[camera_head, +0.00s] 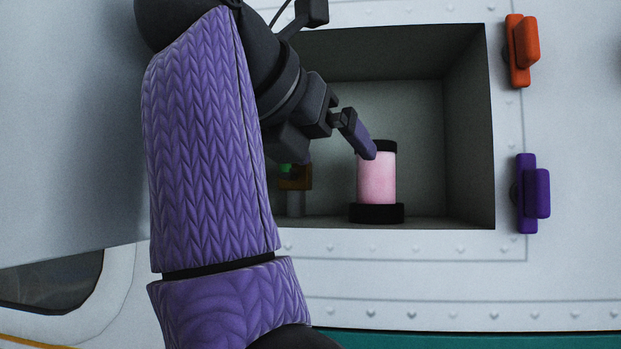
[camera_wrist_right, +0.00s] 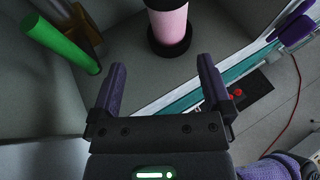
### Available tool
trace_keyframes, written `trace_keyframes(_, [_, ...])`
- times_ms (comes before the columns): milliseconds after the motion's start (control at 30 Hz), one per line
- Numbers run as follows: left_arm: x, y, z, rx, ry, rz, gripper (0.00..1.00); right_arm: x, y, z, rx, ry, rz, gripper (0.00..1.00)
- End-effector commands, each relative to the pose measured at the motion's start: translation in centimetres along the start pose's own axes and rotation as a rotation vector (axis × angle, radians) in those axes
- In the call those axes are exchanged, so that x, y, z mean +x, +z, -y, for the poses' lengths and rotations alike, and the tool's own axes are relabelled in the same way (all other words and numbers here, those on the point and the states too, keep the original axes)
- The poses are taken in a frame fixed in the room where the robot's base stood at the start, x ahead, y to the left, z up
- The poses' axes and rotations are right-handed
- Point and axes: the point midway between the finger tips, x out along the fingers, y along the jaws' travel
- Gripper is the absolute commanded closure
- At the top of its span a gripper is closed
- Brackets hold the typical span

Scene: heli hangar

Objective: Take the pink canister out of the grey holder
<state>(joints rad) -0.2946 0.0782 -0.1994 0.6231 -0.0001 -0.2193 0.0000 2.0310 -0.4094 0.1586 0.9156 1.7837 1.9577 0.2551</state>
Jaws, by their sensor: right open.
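The pink canister (camera_head: 376,182) stands upright in a recess in the white wall, with a black cap and its foot in a dark round holder (camera_head: 376,214), which looks black rather than grey. My right gripper (camera_head: 366,150) is beside the canister's upper part; in the head view a purple finger overlaps the cap. In the right wrist view the gripper (camera_wrist_right: 162,78) is open and empty. The canister (camera_wrist_right: 168,24) and holder (camera_wrist_right: 170,46) show beyond the fingertips, not between them. My left gripper is not in view.
The recess (camera_head: 468,130) has side walls close around. A green rod (camera_wrist_right: 62,42) and a brownish block (camera_wrist_right: 86,24) stand left of the canister. An orange handle (camera_head: 521,50) and a purple handle (camera_head: 532,193) are on the wall right of the recess.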

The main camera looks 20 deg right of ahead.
Motion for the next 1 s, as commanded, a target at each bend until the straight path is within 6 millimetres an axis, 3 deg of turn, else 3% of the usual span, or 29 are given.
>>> trace_keyframes(267, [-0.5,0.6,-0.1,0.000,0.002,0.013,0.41,4.2,0.1,0.0,0.002,0.004,-0.003,0.00])
trace_keyframes(533, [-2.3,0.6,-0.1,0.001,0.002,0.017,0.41,9.1,0.4,0.3,0.002,0.003,-0.003,0.00])
trace_keyframes(800, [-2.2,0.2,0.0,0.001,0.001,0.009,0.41,9.8,0.2,0.3,0.001,0.002,0.000,0.00])
trace_keyframes(1000, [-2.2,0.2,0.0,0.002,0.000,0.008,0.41,9.8,0.2,0.3,0.001,0.002,0.001,0.42])
